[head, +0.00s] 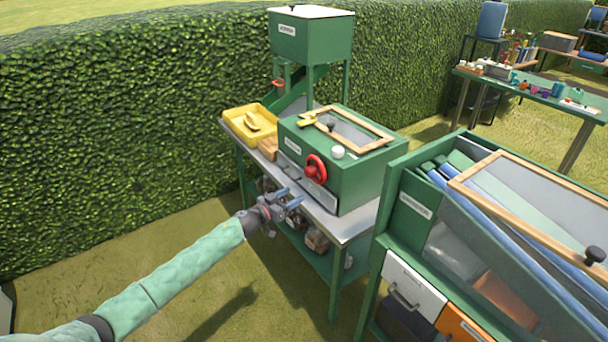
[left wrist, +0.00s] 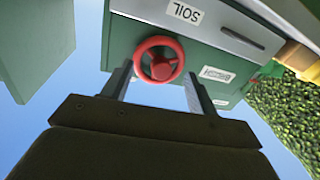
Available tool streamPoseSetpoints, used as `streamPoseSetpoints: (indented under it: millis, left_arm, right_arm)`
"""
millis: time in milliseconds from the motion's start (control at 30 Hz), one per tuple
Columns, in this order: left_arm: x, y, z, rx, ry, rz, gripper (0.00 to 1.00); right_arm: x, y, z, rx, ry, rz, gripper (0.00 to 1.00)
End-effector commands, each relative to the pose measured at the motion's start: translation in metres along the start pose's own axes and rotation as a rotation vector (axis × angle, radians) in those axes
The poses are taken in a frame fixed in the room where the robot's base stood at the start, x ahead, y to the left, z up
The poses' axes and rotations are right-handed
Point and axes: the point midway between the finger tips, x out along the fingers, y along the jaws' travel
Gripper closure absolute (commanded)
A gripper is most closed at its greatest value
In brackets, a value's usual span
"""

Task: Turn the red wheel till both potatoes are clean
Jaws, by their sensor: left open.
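The red wheel (head: 316,170) is on the front of a green box (head: 352,177) with a wood-framed clear lid, standing on a bench. In the left wrist view the red wheel (left wrist: 159,60) sits ahead of my open fingers, nearer the left one. My left gripper (head: 293,203) is open and empty, in front of and below the wheel, apart from it. Its two fingers also show in the left wrist view (left wrist: 158,93). I cannot make out any potatoes; the lid's glass hides the box's inside. My right gripper is not in view.
A yellow tray (head: 237,126) lies on the bench left of the box. A green hopper (head: 310,38) stands behind it. A large green cabinet (head: 411,204) with a sloped glass lid stands close on the right. Grass in front of the bench is clear.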

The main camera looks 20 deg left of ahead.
Motion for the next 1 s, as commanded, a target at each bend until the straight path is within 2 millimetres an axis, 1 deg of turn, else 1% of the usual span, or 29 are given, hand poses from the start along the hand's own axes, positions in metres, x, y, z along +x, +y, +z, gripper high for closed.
streamPoseSetpoints:
  millis: [33, 100, 200, 300, 467, 533, 600, 800, 1000]
  left_arm:
    - [0.004, -0.009, -0.015, 0.006, 0.000, 0.033, 0.41]
    - [0.006, -0.016, -0.027, 0.006, -0.006, 0.074, 0.41]
    - [0.008, -0.023, -0.039, 0.003, -0.014, 0.110, 0.41]
    - [0.010, -0.025, -0.044, 0.000, -0.018, 0.126, 0.41]
    - [0.023, -0.023, -0.046, -0.002, -0.017, 0.130, 0.41]
    - [0.032, -0.022, -0.046, -0.002, -0.017, 0.130, 0.41]
    - [0.042, -0.020, -0.047, -0.002, -0.017, 0.129, 0.41]
    - [0.067, -0.018, -0.046, -0.003, -0.017, 0.128, 0.41]
    - [0.082, -0.016, -0.044, -0.002, -0.018, 0.128, 0.41]
  right_arm:
    - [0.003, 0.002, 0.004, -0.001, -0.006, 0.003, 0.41]
    - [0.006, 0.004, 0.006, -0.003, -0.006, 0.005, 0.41]
    - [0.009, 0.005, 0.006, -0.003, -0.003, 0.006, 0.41]
    - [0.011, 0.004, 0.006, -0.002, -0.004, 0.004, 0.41]
    - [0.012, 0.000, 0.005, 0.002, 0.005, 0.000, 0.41]
    - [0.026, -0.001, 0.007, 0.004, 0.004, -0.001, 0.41]
    - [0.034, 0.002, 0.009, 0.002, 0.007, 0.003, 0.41]
    - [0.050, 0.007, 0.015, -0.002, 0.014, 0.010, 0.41]
    - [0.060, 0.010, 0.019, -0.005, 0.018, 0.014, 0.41]
